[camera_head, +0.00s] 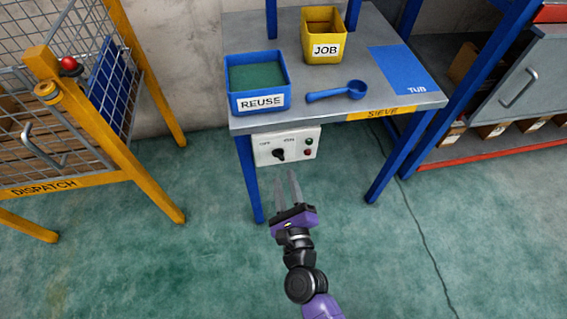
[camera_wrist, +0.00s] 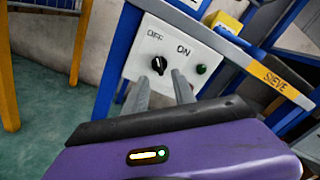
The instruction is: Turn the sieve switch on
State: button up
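The sieve switch is a black rotary knob (camera_head: 279,154) on a white control box (camera_head: 297,146) under the front left of the sieve table. In the wrist view the knob (camera_wrist: 157,62) sits below the OFF and ON labels; its exact setting is hard to tell. A dark green lamp (camera_wrist: 201,69) is to its right. My gripper (camera_head: 286,173) is open and empty, its fingers pointing at the box. Contact cannot be told.
The sieve table (camera_head: 300,32) carries a blue REUSE bin (camera_head: 262,102), a yellow JOB bin (camera_head: 326,54) and a blue scoop (camera_head: 340,92). Its blue left leg (camera_head: 249,178) stands beside the box. A yellow dispatch cage (camera_head: 110,150) is at left. The green floor is clear.

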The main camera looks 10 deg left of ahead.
aim_at(280, 159)
jog(key=shift+b+x, duration=0.4)
jog(key=shift+x, duration=2.75)
jog(key=shift+s, duration=0.1)
grip_shut()
